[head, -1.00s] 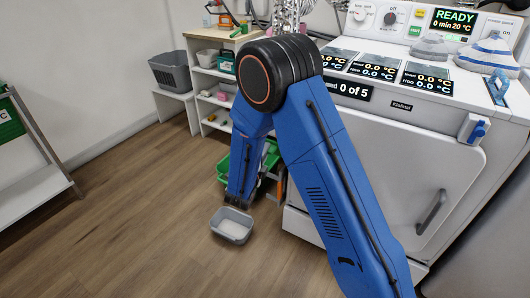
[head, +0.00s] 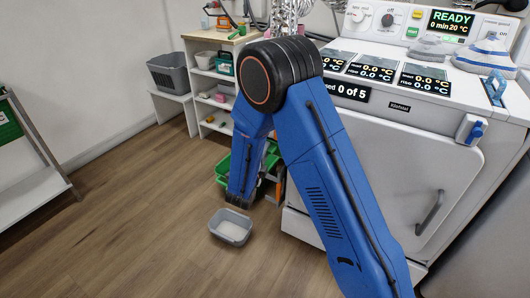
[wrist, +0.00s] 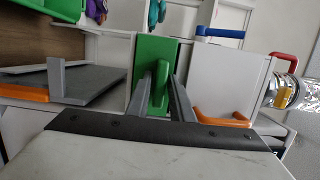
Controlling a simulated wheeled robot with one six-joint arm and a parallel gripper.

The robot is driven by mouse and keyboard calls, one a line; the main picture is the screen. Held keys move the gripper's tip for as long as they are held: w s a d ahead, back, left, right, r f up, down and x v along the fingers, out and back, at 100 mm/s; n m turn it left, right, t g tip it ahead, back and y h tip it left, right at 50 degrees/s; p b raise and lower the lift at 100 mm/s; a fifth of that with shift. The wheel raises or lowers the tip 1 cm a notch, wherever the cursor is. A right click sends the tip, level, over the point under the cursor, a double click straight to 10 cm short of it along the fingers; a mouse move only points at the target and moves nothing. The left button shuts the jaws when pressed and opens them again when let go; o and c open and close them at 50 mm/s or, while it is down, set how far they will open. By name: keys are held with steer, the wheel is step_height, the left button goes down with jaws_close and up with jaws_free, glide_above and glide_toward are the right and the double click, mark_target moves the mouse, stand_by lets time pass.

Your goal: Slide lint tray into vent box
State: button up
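In the wrist view, the two grey fingers of my gripper (wrist: 164,88) stand apart on either side of a green upright handle (wrist: 160,90). The handle is on a green panel (wrist: 160,48). The fingers are very close to the handle; I cannot tell whether they press on it. A flat grey tray-like piece (wrist: 95,82) with an upright grey plate and an orange edge lies to the left. I cannot tell for sure which piece is the lint tray or the vent box. In the head view my gripper (head: 240,200) is low beside a green crate (head: 222,166), its fingers hardly visible.
A grey tub (head: 231,227) stands on the floor near my gripper. The white dryer (head: 390,170) is to the right, white shelves (head: 208,90) behind. In the wrist view, a white panel (wrist: 222,78) with blue and orange handles is right of the fingers. Floor at left is clear.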

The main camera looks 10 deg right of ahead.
steer(key=shift+o, duration=1.1)
steer(key=v, duration=1.7)
steer(key=shift+a, duration=0.15)
steer(key=s+d+r+m+g+h, duration=0.2)
steer(key=d+r+m+g, duration=0.1)
steer(key=d+m, duration=0.35)
steer(key=s+d+r+m+g+h, duration=0.1)
steer(key=s+d+r+m+g, duration=0.2)
steer(key=d+m, duration=0.35)
steer(key=s+d+r+m+g+h, duration=0.2)
steer(key=d+r+m+g, duration=0.15)
steer(key=d, duration=0.45)
steer(key=s+d+r+m+g+y, duration=0.25)
steer(key=s+d+m+g, duration=0.25)
steer(key=s+d+m, duration=0.5)
steer(key=s+a+r+m+t+y, duration=0.1)
steer(key=s+m+y, duration=0.4)
steer(key=m, duration=0.6)
steer(key=s+a+r+m+t+y, duration=0.2)
steer(key=s+a+r+m+y, duration=0.2)
steer(key=s+m, duration=0.4)
steer(key=r+m+y, duration=0.1)
steer(key=m, duration=0.2)
steer(key=shift+a+r, duration=0.2)
steer(key=shift+a, duration=0.05)
